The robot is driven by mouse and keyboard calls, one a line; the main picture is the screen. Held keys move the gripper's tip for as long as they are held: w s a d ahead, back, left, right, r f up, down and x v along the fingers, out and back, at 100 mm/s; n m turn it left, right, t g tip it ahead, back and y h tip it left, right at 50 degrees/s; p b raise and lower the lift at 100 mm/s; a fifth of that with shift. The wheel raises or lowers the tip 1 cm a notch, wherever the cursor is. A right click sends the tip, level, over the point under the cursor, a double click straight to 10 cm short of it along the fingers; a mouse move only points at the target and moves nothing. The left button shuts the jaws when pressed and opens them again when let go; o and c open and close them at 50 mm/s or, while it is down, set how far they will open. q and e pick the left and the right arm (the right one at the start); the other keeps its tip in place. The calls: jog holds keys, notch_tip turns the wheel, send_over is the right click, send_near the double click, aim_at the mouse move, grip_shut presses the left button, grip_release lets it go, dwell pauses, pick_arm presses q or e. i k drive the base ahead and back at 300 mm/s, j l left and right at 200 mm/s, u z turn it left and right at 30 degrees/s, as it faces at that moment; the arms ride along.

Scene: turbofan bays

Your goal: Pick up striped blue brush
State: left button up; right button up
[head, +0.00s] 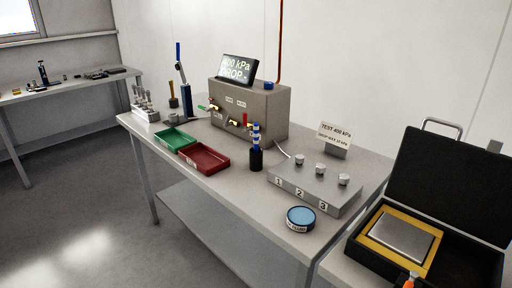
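The striped blue brush (256,134) stands upright in a dark cup (256,160) on the grey workbench (225,185), just in front of the grey test box. Its blue and white banded upper part shows above the cup; its lower part is hidden inside. Neither of my grippers shows in the head view.
Close to the cup stand the grey test box (270,110), a red tray (204,158) and a numbered block with knobs (315,190). A green tray (174,139) lies farther left. A blue-topped round tin (300,217) sits near the front edge. An open black case (450,190) is right.

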aim_at(255, 126)
jog(key=i+j+z, duration=0.2)
jog(key=j, duration=0.6)
jog(key=j+z, duration=0.15)
jog(key=j, duration=0.7)
